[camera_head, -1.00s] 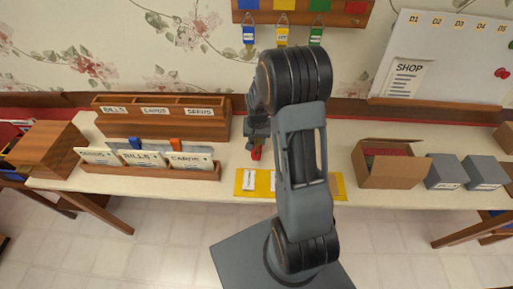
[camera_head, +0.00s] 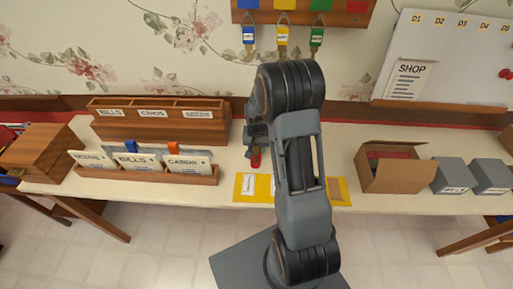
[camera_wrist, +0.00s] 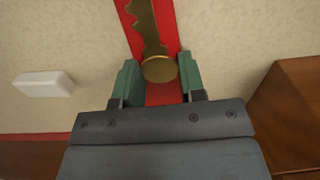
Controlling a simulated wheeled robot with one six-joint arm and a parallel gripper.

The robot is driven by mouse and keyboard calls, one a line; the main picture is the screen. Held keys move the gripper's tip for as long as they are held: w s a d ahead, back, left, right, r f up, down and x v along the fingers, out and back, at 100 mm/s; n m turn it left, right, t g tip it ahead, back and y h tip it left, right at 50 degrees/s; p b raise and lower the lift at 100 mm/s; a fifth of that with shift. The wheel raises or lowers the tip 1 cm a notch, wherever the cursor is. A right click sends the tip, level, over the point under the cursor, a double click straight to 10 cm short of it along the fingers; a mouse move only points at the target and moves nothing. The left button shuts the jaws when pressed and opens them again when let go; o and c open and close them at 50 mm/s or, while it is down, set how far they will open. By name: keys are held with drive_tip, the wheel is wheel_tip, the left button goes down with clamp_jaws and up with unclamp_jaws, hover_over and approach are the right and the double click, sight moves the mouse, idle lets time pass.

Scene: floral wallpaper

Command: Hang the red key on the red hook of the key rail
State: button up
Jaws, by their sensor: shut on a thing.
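The red key shows below my gripper (camera_head: 257,148) in the head view, as a small red piece (camera_head: 256,160) above the table. In the wrist view the two green fingertips (camera_wrist: 160,85) are shut on its red tag, with a brass key (camera_wrist: 158,69) lying along it. The key rail (camera_head: 330,18) is on the wall at the top of the head view, well above and apart from my gripper. Its red patch (camera_head: 355,6) is at the right end; the hook under it is hard to make out. Blue, yellow and green tags hang from the other places.
A yellow mat (camera_head: 239,192) lies at the table's front edge, partly behind my arm. A wooden letter sorter (camera_head: 165,126) and card rack (camera_head: 145,176) stand left. An open carton (camera_head: 396,181) and grey boxes (camera_head: 449,172) stand right. A whiteboard (camera_head: 455,70) is on the wall.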

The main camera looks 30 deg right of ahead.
drive_tip(key=o, duration=0.9)
drive_tip(key=shift+f, duration=0.1)
